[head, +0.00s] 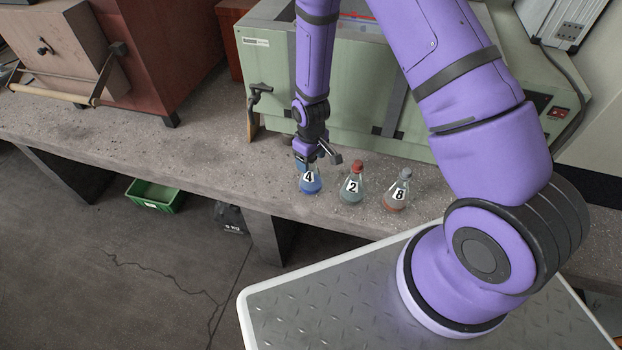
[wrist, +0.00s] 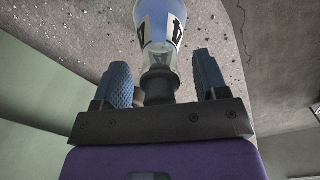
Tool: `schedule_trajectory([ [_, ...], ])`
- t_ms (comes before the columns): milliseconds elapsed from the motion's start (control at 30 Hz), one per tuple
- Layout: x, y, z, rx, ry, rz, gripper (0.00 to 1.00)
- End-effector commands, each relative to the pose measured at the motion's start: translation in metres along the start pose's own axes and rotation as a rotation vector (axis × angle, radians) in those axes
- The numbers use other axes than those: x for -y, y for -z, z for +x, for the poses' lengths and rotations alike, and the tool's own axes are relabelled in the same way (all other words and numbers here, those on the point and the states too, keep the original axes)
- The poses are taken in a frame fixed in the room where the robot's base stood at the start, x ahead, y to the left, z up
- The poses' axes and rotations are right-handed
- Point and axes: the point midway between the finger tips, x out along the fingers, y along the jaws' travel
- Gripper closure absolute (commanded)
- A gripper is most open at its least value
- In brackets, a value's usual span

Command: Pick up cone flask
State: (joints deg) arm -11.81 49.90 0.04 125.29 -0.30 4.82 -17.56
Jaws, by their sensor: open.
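Three cone flasks stand in a row on the concrete bench in the head view. The flask labelled 4 (head: 310,183) holds blue liquid, the flask labelled 2 (head: 352,187) has a red stopper, and the flask labelled 8 (head: 398,194) holds reddish-brown liquid and has a grey stopper. My gripper (head: 317,157) is at the top of flask 4. In the wrist view my gripper (wrist: 160,85) is open, with its blue fingers on either side of the dark stopper and neck of flask 4 (wrist: 161,35). Gaps show on both sides of the neck.
The concrete bench (head: 215,150) carries a green machine (head: 270,70) close behind the flasks and a reddish-brown cabinet (head: 150,50) at the left. The bench left of flask 4 is clear. A green crate (head: 155,196) is on the floor below.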

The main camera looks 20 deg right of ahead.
Motion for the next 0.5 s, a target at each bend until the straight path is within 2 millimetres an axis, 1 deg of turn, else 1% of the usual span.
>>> schedule_trajectory([
  [233, 0.0, 0.0001, 0.0013, 0.0, 0.0, 0.0, 0.33],
  [267, 0.0, 0.0001, 0.0013, 0.0, 0.0, 0.0, 0.4],
  [300, 0.0, 0.0001, 0.0012, 0.0, 0.0, 0.0, 0.49],
  [367, 0.0, 0.0001, 0.0012, 0.0, 0.0, 0.0, 0.63],
  [400, 0.0, 0.0001, 0.0012, 0.0, 0.0, 0.0, 0.72],
  [467, 0.0, 0.0001, 0.0011, 0.0, 0.0, 0.0, 0.86],
  [500, 0.0, 0.0001, 0.0011, 0.0, 0.0, 0.0, 0.95],
])
